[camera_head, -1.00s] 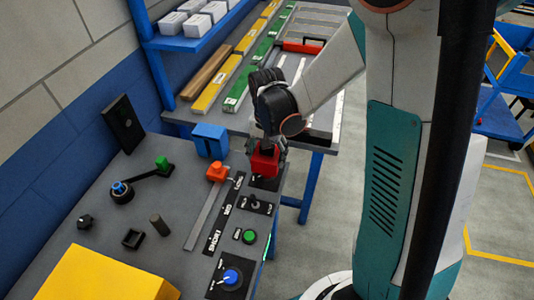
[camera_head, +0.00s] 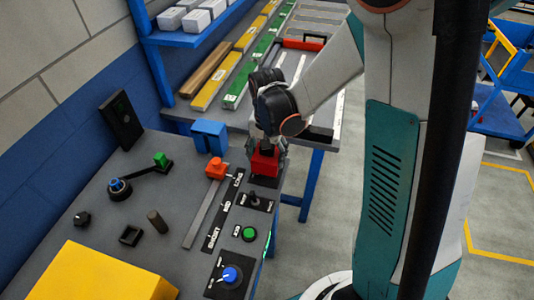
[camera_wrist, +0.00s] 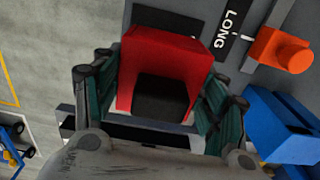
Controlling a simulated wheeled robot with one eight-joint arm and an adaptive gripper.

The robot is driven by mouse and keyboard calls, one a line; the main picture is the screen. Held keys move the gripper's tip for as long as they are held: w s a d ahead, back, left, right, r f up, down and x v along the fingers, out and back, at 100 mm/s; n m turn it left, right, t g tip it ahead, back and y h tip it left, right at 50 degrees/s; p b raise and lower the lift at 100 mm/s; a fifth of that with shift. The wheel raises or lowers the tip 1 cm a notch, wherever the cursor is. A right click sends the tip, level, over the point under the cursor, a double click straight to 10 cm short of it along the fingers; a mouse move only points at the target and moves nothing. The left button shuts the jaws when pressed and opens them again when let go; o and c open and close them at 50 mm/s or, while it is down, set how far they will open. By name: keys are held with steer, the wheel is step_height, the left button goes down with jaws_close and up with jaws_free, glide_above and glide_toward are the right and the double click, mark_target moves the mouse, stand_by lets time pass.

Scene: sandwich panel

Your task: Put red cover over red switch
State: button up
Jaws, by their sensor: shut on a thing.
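The red cover (camera_head: 264,164) is a red box-like piece at the far right corner of the grey panel table. My gripper (camera_head: 267,146) is shut on it from above. In the wrist view the red cover (camera_wrist: 165,55) sits between my two fingers (camera_wrist: 160,100), with a dark recess in its near face. A black plate shows beside and partly under the cover. The red switch is not visible; I cannot tell whether it is under the cover, nor whether the cover touches the panel.
An orange-red knob (camera_head: 216,168) on a slide and a blue cover (camera_head: 209,137) stand left of my gripper. A black toggle (camera_head: 255,199), green button (camera_head: 249,233) and blue knob (camera_head: 231,275) lie nearer. A yellow box (camera_head: 95,275) fills the front left.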

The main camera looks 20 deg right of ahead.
steer(key=shift+f, duration=0.1)
steer(key=shift+f+b, duration=1.4)
steer(key=shift+f, duration=0.1)
steer(key=o, duration=1.2)
steer(key=shift+r, duration=0.1)
steer(key=shift+r+p, duration=3.05)
steer(key=shift+r, duration=1.2)
